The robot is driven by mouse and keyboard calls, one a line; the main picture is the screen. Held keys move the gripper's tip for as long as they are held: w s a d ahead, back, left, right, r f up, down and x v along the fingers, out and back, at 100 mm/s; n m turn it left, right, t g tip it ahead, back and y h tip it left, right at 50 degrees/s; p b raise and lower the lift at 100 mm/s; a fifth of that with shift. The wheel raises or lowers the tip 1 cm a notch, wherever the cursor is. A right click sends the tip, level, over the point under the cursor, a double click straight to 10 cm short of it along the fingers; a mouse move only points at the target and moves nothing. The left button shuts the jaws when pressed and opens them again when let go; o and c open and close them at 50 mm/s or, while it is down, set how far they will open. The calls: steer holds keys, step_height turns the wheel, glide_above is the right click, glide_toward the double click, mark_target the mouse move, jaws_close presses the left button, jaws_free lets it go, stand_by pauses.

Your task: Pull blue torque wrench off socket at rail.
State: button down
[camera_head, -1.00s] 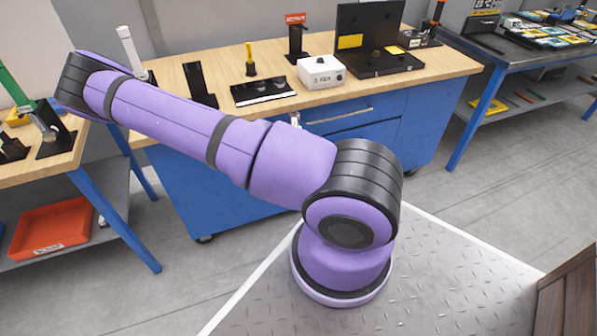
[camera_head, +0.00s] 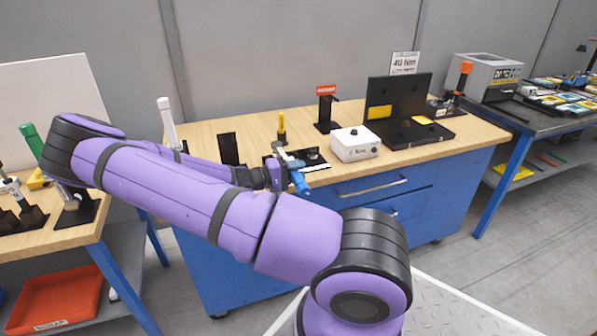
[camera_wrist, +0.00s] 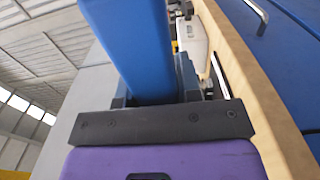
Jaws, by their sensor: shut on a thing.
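The blue torque wrench (camera_head: 299,182) shows as a short blue handle at the front edge of the wooden bench. In the wrist view its blue handle (camera_wrist: 130,40) runs up from between my fingers, large and close. My gripper (camera_head: 288,166) is shut on this handle; it also shows in the wrist view (camera_wrist: 154,92). A black rail-like plate (camera_head: 314,159) with light pieces lies just behind the gripper. The wrench's head and the socket are hidden or too small to make out, so I cannot tell whether they touch.
A white box (camera_head: 355,146) with a black knob stands right of the gripper. An open black case (camera_head: 395,128) is farther right. A white-handled tool (camera_head: 166,120) and a black stand (camera_head: 229,149) are to the left. My forearm spans the bench's left front.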

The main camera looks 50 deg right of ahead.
steer(key=shift+f, duration=1.75)
steer(key=shift+a+f, duration=0.1)
steer(key=shift+f, duration=1.15)
steer(key=shift+w+d, duration=0.6)
steer(key=shift+w, duration=0.35)
steer(key=shift+w+d, duration=0.55)
steer(key=shift+w, duration=0.35)
stand_by(0.6)
